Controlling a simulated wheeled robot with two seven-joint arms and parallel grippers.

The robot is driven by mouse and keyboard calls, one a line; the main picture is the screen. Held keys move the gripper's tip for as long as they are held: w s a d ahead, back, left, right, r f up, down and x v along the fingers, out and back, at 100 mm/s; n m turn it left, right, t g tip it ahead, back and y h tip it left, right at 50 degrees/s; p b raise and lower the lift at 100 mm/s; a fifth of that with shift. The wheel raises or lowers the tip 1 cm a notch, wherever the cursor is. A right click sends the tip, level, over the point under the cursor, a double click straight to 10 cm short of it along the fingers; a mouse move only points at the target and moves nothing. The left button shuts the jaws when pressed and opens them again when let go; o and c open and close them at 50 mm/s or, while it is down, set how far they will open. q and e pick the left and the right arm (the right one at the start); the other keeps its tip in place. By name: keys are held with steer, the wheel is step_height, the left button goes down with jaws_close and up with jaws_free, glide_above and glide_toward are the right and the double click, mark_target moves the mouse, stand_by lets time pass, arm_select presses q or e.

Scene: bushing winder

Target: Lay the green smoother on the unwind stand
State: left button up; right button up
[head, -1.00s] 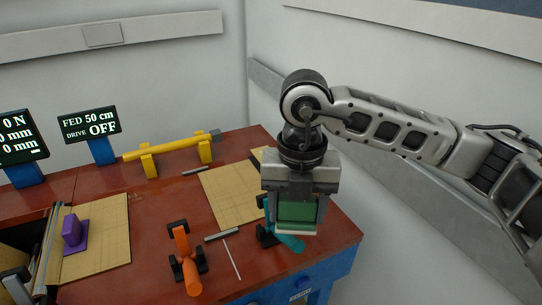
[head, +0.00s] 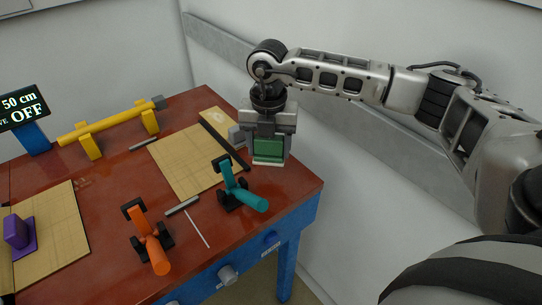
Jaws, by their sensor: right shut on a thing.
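My right gripper (head: 268,150) points down at the right edge of the bench and is shut on the green smoother (head: 268,148). The smoother is a green block with a pale lower edge, held between the fingers. Whether it touches the bench cannot be told. No thing in view is labelled as the unwind stand; a yellow bar (head: 112,122) lies across two yellow uprights at the back left of the bench and may be it. My left gripper is not in view.
The red bench (head: 100,190) holds a teal tool (head: 245,199), an orange tool (head: 155,252), a purple block (head: 18,232) on a tan board (head: 60,235), and another tan board (head: 185,165) with a dark bar (head: 224,140). A display (head: 22,108) stands at the left.

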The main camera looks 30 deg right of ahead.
mark_target(272, 148)
steer(key=f, duration=0.1)
steer(key=w+d+f, duration=0.1)
steer(key=shift+w+d+f, duration=0.2)
steer(key=shift+d+f, duration=0.1)
steer(key=shift+f, duration=1.45)
steer(key=shift+f, duration=0.1)
steer(key=o, duration=1)
steer(key=shift+o, duration=0.2)
